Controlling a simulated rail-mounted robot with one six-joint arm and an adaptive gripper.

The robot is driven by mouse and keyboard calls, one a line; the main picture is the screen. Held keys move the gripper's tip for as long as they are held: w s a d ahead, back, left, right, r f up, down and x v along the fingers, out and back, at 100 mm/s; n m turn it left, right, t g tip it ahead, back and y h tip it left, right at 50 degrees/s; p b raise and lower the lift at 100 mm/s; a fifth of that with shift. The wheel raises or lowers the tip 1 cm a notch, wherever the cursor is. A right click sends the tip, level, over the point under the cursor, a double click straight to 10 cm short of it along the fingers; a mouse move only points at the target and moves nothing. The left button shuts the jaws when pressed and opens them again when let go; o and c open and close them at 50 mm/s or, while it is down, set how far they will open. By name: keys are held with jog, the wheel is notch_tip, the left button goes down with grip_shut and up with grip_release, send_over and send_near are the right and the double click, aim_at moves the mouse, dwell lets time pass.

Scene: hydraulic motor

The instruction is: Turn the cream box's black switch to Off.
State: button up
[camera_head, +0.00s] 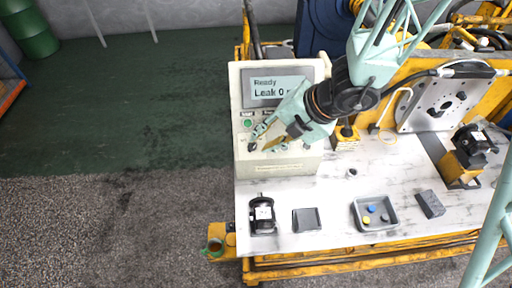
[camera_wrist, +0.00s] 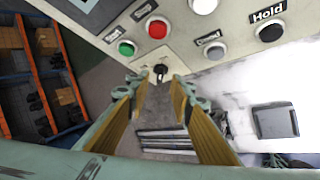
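The cream box (camera_head: 278,166) stands at the table's back left, its lit screen reading "Ready" and "Leak 0", the rest covered by my arm. Its small black switch (camera_wrist: 160,71) is on the lower front panel, below the green button (camera_wrist: 127,48) and red button (camera_wrist: 157,27). In the head view the black switch (camera_head: 253,147) shows just left of my gripper (camera_head: 264,138). In the wrist view my gripper (camera_wrist: 152,88) is open and empty, and the switch appears between and just beyond its fingertips. I cannot tell whether they touch it. The switch's marked setting is too small to read.
On the table are a black motor part (camera_head: 262,215), a dark square tray (camera_head: 306,220), a grey tray (camera_head: 362,222) with coloured pieces and a dark block (camera_head: 431,204). A metal plate (camera_head: 437,103) stands behind.

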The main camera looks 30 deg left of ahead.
aim_at(255, 146)
jog(key=shift+b+x, duration=0.8)
jog(key=shift+x, duration=1.45)
jog(key=shift+c, duration=0.5)
jog(key=c, duration=0.5)
